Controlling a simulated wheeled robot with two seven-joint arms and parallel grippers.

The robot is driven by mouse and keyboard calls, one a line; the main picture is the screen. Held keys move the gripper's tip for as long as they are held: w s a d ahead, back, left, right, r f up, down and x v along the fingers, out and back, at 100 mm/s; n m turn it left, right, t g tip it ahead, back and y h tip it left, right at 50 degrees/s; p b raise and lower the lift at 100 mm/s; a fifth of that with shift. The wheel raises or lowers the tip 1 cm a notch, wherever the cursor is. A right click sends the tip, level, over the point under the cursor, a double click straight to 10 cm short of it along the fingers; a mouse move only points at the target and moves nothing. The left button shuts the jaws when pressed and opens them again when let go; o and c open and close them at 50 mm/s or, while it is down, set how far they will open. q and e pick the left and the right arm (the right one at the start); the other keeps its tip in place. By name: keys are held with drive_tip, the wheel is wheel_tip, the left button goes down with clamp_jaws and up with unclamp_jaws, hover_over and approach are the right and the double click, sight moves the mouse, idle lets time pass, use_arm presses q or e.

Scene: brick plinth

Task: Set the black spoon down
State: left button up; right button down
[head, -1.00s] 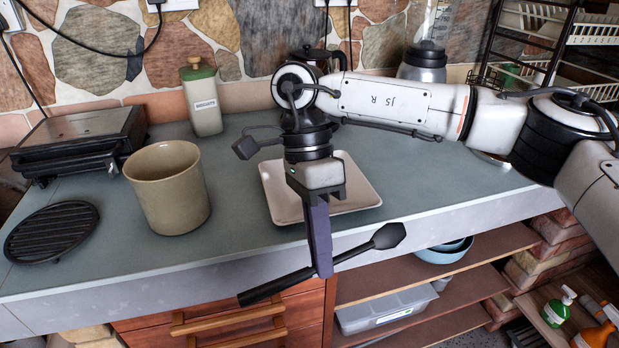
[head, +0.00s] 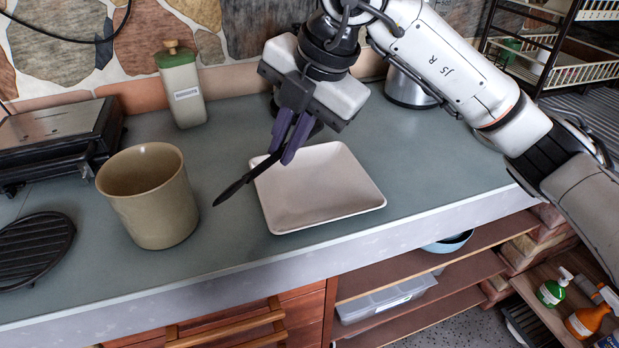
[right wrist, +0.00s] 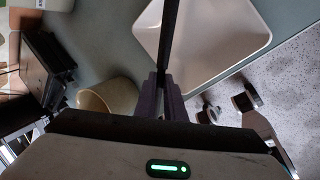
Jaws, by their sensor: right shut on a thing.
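The black spoon (head: 238,186) is held by my right gripper (head: 284,158), which is shut on it. In the head view it slants down to the left, over the left edge of the white tray (head: 345,206) and towards the beige pot (head: 155,215). Part of the spoon is hidden behind the purple fingers. In the right wrist view the spoon (right wrist: 169,35) runs up from the fingers, with the tray (right wrist: 225,45) behind it. I cannot tell whether the spoon touches the tray. My left gripper is out of view.
A green-lidded canister (head: 182,90) stands by the wall. A grill (head: 60,135) and a round black trivet (head: 35,250) are at the left. A metal appliance (head: 408,88) stands behind my right arm. The counter right of the tray is clear.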

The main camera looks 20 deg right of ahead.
drive_tip(key=shift+w+d+r+m+t+h, duration=0.15)
drive_tip(key=shift+w+m, duration=0.15)
drive_tip(key=shift+m, duration=0.2)
drive_tip(key=shift+w+d+m+t+h, duration=0.15)
drive_tip(key=shift+w+m, duration=0.1)
drive_tip(key=shift+m, duration=0.25)
approach(283, 201)
drive_tip(key=shift+w+a+r, duration=0.2)
drive_tip(key=shift+w+a, duration=0.2)
drive_tip(key=shift+w, duration=0.4)
drive_tip(key=shift+f+p, duration=0.3)
drive_tip(key=shift+f, duration=1.9)
drive_tip(key=shift+f, duration=0.2)
drive_tip(key=c, duration=1.8)
unclamp_jaws()
drive_tip(key=shift+r, duration=0.1)
drive_tip(key=shift+c, duration=0.2)
